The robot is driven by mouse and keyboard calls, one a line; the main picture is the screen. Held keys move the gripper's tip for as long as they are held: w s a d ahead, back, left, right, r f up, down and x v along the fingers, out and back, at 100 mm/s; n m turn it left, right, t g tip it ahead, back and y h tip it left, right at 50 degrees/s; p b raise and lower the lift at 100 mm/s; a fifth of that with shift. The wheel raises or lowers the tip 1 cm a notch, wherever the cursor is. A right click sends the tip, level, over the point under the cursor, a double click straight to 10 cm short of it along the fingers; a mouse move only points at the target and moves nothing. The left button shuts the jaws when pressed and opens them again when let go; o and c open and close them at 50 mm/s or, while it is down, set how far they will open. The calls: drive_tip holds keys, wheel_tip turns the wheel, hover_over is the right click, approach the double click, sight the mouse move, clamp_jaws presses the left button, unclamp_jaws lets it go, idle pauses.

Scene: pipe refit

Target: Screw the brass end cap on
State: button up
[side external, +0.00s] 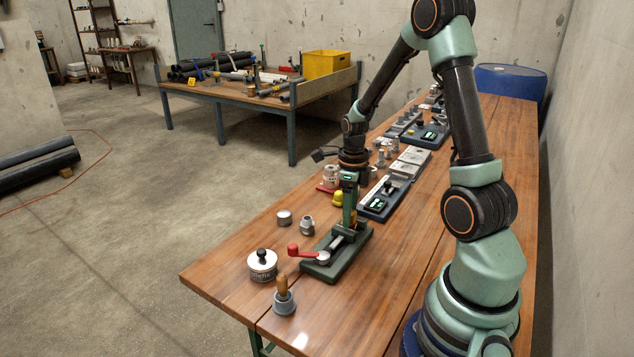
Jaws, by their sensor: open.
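My gripper (350,218) points straight down over the far end of a green-based fixture (345,262). It is open; its fingertips are small here, and I cannot tell whether anything stands between them. I cannot make out the brass end cap for certain. A small yellow piece (338,199) stands just left of my gripper.
A tin with a black knob (262,266) and a grey pot with a wooden handle (284,302) stand at the table's near left. Further fixtures, such as a blue-based one (384,200), line the table behind. The bench's right side is clear. A blue barrel (510,80) stands at the far end.

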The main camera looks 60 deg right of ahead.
drive_tip(key=n, duration=0.4)
drive_tip(key=shift+n, duration=1)
drive_tip(key=shift+n, duration=1)
drive_tip(key=n, duration=0.3)
drive_tip(key=shift+n, duration=0.4)
drive_tip(key=n, duration=0.3)
drive_tip(key=shift+n, duration=1.6)
